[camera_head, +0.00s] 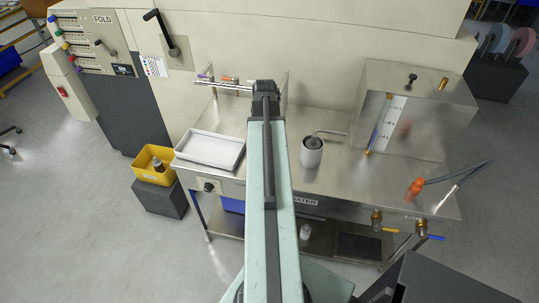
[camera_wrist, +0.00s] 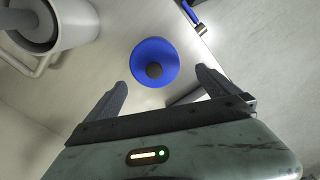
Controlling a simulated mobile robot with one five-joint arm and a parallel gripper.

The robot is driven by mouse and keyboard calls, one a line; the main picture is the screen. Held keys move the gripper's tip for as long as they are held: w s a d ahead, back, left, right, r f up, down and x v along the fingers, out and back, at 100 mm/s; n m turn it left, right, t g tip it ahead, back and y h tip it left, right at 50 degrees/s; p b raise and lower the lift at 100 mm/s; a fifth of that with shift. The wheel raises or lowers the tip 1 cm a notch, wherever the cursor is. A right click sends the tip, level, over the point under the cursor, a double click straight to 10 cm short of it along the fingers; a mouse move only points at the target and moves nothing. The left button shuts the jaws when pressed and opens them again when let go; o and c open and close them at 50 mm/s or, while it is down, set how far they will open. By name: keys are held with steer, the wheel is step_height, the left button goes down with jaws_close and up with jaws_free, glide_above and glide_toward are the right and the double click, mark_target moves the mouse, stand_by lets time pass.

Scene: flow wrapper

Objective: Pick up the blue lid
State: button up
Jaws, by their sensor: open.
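The blue lid (camera_wrist: 155,50) is a round disc with a dark knob in its middle, lying on the pale metal surface in the wrist view. My gripper (camera_wrist: 161,77) is open and empty, with one finger to the lower left of the lid and one to the lower right. The lid lies just ahead of the fingertips, roughly centred between them, and the fingers do not appear to touch it. In the head view I cannot make out the lid or the fingers; my arm covers the middle of the bench.
A blue-handled valve (camera_wrist: 190,12) is near the bench edge.

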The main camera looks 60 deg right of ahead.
steer(key=shift+s+d, duration=0.35)
steer(key=shift+s, duration=0.05)
step_height(320, 180, down, 8)
steer(key=b, duration=0.8)
steer(key=shift+r, duration=0.15)
steer(key=c, duration=1.3)
steer(key=shift+o, duration=0.2)
step_height(320, 180, up, 10)
steer(key=p, duration=1)
steer(key=shift+r, duration=0.15)
